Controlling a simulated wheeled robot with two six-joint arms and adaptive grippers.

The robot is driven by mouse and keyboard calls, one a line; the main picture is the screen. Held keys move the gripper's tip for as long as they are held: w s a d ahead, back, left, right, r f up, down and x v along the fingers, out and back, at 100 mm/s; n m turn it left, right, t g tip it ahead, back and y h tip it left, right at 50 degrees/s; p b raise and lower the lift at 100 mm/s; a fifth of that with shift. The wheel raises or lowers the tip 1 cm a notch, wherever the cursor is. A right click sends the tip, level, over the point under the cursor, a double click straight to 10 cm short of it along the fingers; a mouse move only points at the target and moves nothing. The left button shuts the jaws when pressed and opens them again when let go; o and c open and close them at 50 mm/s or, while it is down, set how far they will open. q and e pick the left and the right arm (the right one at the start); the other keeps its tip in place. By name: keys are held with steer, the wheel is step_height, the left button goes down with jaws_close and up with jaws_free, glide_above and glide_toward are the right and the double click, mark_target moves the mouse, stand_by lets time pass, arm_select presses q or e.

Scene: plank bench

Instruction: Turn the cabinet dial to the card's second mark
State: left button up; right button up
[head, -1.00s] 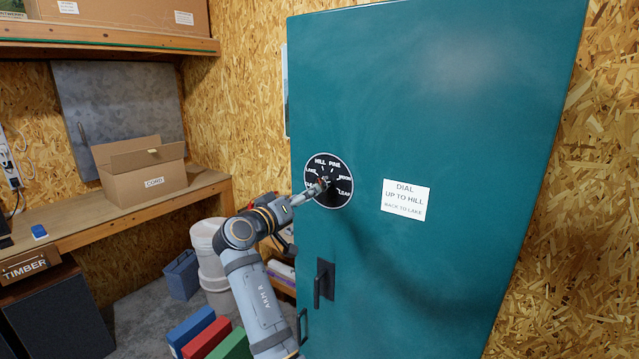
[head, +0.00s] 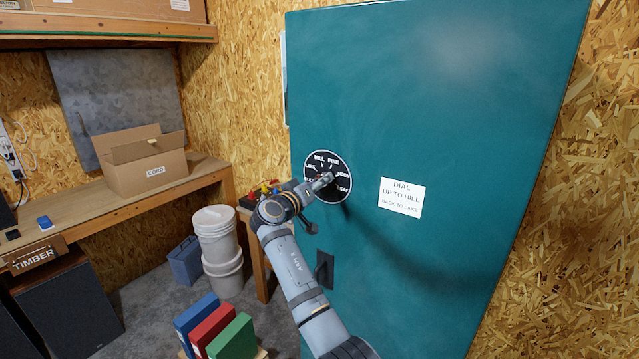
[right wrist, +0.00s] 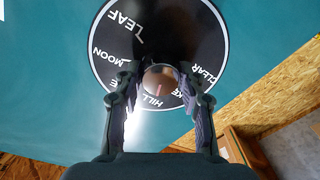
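The black dial plate (head: 341,162) with white words is on the teal cabinet door (head: 450,120). My right gripper (head: 324,180) is at its centre. In the right wrist view the round metallic knob (right wrist: 161,78) lies between both fingers of my right gripper (right wrist: 162,88), which appear to close on its sides. A faint reddish line on the knob points down, near HILL; its exact alignment is unclear. LEAF, MOON, HILL and CLEAR are readable there; LAKE is partly covered by a finger. The white card (head: 402,197) reads DIAL, UP TO HILL, BACK TO LAKE. My left gripper is out of view.
A dark door handle (head: 323,270) is below the dial. Left of the cabinet are white buckets (head: 222,250), a blue box (head: 185,262) and coloured binders (head: 213,328). A workbench (head: 90,210) holds an open cardboard box (head: 145,170).

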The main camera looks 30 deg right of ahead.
steer(key=c, duration=0.5)
steer(key=shift+n, duration=0.3)
steer(key=n+p, duration=0.1)
steer(key=n, duration=0.7)
stand_by(0.3)
steer(key=o, duration=1.2)
